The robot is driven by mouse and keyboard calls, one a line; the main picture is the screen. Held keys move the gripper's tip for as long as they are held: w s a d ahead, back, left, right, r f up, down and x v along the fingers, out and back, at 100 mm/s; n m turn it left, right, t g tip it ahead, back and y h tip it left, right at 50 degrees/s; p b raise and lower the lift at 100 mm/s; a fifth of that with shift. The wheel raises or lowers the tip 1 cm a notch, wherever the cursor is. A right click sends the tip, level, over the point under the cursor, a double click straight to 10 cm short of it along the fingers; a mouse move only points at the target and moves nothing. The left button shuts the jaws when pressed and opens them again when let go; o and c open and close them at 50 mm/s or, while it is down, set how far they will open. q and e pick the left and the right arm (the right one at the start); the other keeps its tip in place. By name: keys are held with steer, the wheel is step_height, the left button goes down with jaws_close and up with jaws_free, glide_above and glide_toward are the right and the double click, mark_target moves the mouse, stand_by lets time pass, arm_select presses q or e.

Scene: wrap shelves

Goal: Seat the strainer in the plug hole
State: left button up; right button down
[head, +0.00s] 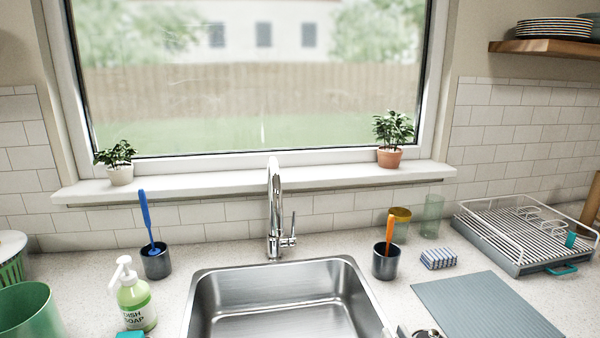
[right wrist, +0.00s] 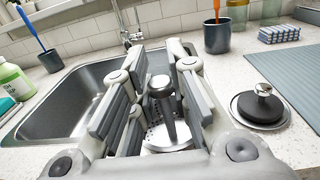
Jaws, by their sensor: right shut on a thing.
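The strainer (right wrist: 168,134) is a perforated metal disc with an upright stem and a dark rounded knob. In the right wrist view, my right gripper (right wrist: 160,84) is shut on it, with the knob and stem between the fingers. The strainer appears near the sink's right rim; its height above the surface is hard to tell. The steel sink (head: 275,292) is empty where visible, and it also shows in the right wrist view (right wrist: 75,100). The plug hole is not visible in either view. My left gripper is not in view.
A black stopper with a chrome knob (right wrist: 262,103) lies on the counter right of the sink. The faucet (head: 274,215) stands behind the basin. A soap bottle (head: 135,300) is left of it. A dark cup with an orange brush (head: 386,262) and a ribbed mat (head: 485,308) are right.

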steer(key=s+d+f+m+h, duration=0.2)
steer(key=s+f+h, duration=0.1)
steer(key=s, duration=0.8)
steer(key=shift+f+h, duration=0.4)
steer(key=shift+f, duration=0.45)
